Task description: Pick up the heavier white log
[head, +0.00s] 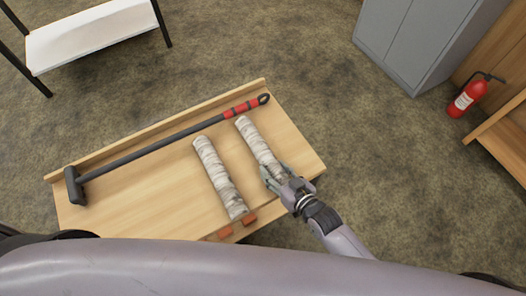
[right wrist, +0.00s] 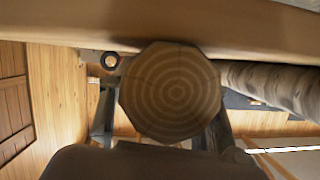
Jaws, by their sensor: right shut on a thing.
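Two pale, birch-like logs lie side by side on a wooden table (head: 150,205). In the head view the left log (head: 218,178) lies apart from my gripper. The right log (head: 256,143) has its near end between the fingers of my right gripper (head: 275,178), which is shut on it. In the right wrist view the ringed end face of the held log (right wrist: 172,92) fills the middle, with a finger on each side. The other log (right wrist: 280,84) shows at the right there. Which log is heavier cannot be seen. My left gripper is not in view.
A long black tool with a red grip (head: 160,148) lies along the table's raised back edge. Small reddish blocks (head: 225,232) are at the near edge. A white-topped table (head: 90,35), grey cabinet (head: 405,40) and fire extinguisher (head: 467,97) stand beyond open floor.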

